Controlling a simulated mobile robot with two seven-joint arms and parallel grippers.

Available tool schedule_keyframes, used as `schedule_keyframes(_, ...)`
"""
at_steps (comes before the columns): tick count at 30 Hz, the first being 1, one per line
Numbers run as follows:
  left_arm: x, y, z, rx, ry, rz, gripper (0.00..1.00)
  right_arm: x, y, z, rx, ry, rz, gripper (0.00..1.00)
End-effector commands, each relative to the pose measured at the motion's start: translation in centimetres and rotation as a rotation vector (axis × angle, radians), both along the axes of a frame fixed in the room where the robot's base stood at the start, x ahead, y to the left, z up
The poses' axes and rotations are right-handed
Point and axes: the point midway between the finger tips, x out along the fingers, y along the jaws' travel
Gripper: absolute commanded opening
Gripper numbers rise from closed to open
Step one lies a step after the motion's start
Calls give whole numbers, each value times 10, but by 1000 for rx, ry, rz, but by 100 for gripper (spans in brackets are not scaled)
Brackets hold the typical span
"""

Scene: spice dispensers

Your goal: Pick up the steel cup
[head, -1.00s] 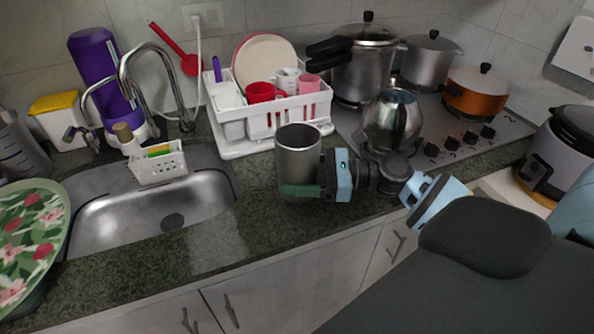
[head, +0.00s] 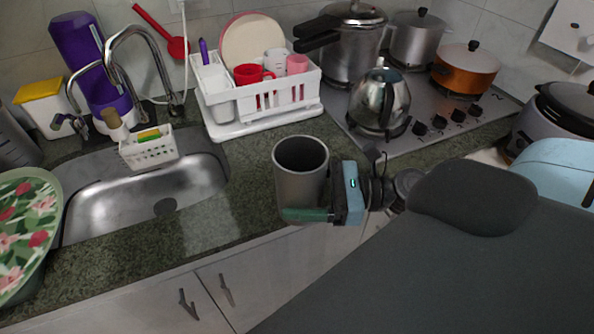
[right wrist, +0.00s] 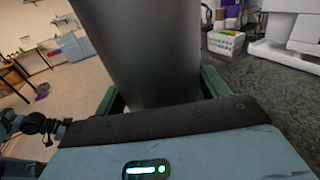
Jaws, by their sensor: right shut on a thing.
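The steel cup (head: 301,165) is a tall grey open-topped cylinder near the middle of the head view. It is upright and appears at the front edge of the counter. My right gripper (head: 308,214) is shut on its lower part, coming from the right. In the right wrist view the cup (right wrist: 150,50) fills the upper middle, between the green fingers of my right gripper (right wrist: 158,100). Whether the cup's base is clear of the counter is hard to tell. My left gripper is not in view.
A white dish rack (head: 262,108) with mugs and a plate stands behind the cup. A kettle (head: 379,102) and pots are on the stove at the right. The sink (head: 130,205) is at the left. Bare counter (head: 215,232) lies left of the cup.

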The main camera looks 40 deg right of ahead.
Motion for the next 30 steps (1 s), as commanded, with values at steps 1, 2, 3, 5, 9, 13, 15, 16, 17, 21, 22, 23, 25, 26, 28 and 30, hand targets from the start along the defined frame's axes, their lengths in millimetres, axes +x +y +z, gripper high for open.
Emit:
schedule_keyframes(1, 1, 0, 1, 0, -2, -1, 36, -4, 2, 1, 0, -1, 1, 41)
schedule_keyframes(2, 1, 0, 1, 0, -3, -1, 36, -6, 3, 2, 1, -1, 1, 41)
schedule_keyframes(3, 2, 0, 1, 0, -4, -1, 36, -9, 4, 1, 1, -1, 1, 41)
schedule_keyframes(5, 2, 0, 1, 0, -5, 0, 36, -13, 6, 2, 0, -1, 1, 41)
schedule_keyframes(9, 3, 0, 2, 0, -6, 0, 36, -19, 9, 3, 0, -1, 0, 41)
schedule_keyframes(13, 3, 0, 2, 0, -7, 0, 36, -24, 11, 3, 0, -1, 0, 41)
schedule_keyframes(15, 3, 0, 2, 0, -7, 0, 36, -25, 12, 4, 0, -3, 0, 41)
schedule_keyframes(16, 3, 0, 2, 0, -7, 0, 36, -26, 12, 4, 0, -3, 0, 41)
schedule_keyframes(17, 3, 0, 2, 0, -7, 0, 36, -26, 12, 4, 0, -2, 0, 41)
schedule_keyframes(21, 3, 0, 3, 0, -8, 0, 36, -28, 13, 4, 0, -2, 0, 41)
schedule_keyframes(22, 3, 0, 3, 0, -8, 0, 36, -28, 13, 4, 0, -2, 0, 41)
schedule_keyframes(23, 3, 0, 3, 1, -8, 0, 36, -28, 13, 4, 0, -2, 0, 41)
schedule_keyframes(25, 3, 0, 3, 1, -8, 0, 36, -28, 13, 4, 0, -1, 0, 41)
schedule_keyframes(26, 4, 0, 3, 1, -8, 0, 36, -28, 13, 4, 0, -2, 0, 41)
schedule_keyframes(28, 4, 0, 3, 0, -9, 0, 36, -28, 13, 4, 0, -2, 0, 41)
schedule_keyframes(30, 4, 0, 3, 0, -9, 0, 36, -28, 13, 4, 0, -2, 0, 41)
